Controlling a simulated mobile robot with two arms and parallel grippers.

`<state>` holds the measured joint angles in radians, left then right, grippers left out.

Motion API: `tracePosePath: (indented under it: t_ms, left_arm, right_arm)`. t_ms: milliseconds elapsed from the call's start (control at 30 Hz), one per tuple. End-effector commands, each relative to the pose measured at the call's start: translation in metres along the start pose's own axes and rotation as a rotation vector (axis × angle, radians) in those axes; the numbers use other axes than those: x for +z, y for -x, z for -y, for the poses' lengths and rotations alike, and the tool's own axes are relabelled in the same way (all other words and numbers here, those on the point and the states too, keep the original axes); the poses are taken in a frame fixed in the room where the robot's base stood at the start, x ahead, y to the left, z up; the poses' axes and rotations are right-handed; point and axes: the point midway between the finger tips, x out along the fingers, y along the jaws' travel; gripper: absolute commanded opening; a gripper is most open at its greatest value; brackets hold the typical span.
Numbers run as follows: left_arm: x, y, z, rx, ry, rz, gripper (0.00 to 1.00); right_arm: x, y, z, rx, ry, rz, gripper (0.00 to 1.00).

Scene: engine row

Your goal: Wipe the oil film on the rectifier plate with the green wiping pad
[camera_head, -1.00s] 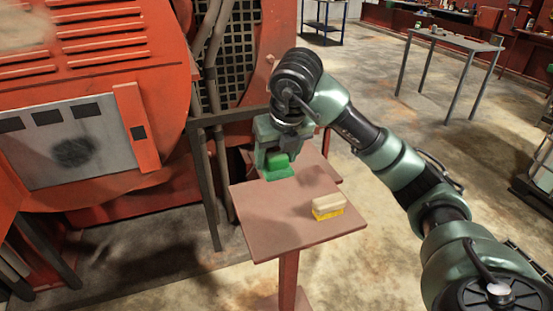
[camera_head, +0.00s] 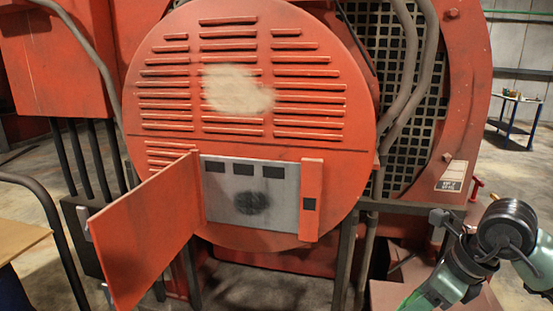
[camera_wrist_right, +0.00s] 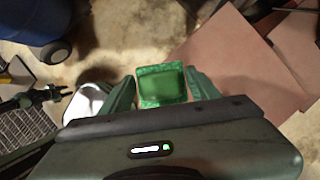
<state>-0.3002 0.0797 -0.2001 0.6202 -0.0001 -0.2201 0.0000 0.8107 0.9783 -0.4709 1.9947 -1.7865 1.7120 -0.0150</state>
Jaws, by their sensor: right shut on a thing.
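The rectifier plate (camera_head: 275,217) is a grey panel with dark rectangles along its top, low on the round orange housing in the head view. The oil film (camera_head: 252,203) is a dark round smudge on the plate. In the right wrist view my right gripper (camera_wrist_right: 162,88) is shut on the green wiping pad (camera_wrist_right: 162,83), which sits between the fingers, clear of the table. In the head view my right wrist is at the lower right, apart from the plate; the gripper's tips are not clear there. My left gripper is not in view.
An orange door (camera_head: 145,235) stands open left of the plate, sticking out towards me. An orange strip (camera_head: 311,200) borders its right side. A beige patch (camera_head: 238,90) marks the louvred cover. A brown table top (camera_wrist_right: 230,55) shows in the wrist view.

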Motion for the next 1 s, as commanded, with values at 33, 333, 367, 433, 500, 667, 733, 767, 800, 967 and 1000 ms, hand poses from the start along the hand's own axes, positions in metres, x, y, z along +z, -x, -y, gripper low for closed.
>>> tracePosePath:
  t_ms: [33,333,367,433,500,667,733,767,800,967,1000]
  left_arm:
    - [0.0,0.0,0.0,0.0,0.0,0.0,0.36]
    - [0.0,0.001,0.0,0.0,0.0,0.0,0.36]
    - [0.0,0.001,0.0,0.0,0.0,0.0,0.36]
    - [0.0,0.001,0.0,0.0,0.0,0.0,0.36]
    - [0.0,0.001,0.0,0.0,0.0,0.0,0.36]
    - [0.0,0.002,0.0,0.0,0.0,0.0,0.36]
    - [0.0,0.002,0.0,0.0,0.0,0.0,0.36]
    - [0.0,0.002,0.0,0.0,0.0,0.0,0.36]
    - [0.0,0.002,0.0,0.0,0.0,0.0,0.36]
    - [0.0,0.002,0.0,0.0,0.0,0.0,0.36]
    - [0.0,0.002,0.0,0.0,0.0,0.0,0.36]
  right_arm:
    - [-0.002,-0.005,-0.006,0.044,0.098,-0.002,0.29]
    - [-0.012,-0.028,-0.05,0.321,0.764,0.0,0.29]
    - [-0.013,-0.03,-0.054,0.35,0.835,-0.001,0.29]
    - [-0.017,-0.035,-0.065,0.42,1.005,-0.002,0.29]
    - [-0.022,-0.039,-0.076,0.494,1.183,-0.003,0.29]
    - [-0.034,-0.047,-0.103,0.665,1.598,-0.004,0.29]
    - [-0.04,-0.05,-0.113,0.734,1.764,-0.005,0.29]
    - [-0.043,-0.05,-0.117,0.761,1.83,-0.006,0.29]
    - [-0.046,-0.051,-0.122,0.795,1.91,-0.006,0.29]
    - [-0.055,-0.053,-0.135,0.888,2.136,-0.005,0.29]
    - [-0.057,-0.053,-0.137,0.9,2.169,-0.006,0.29]
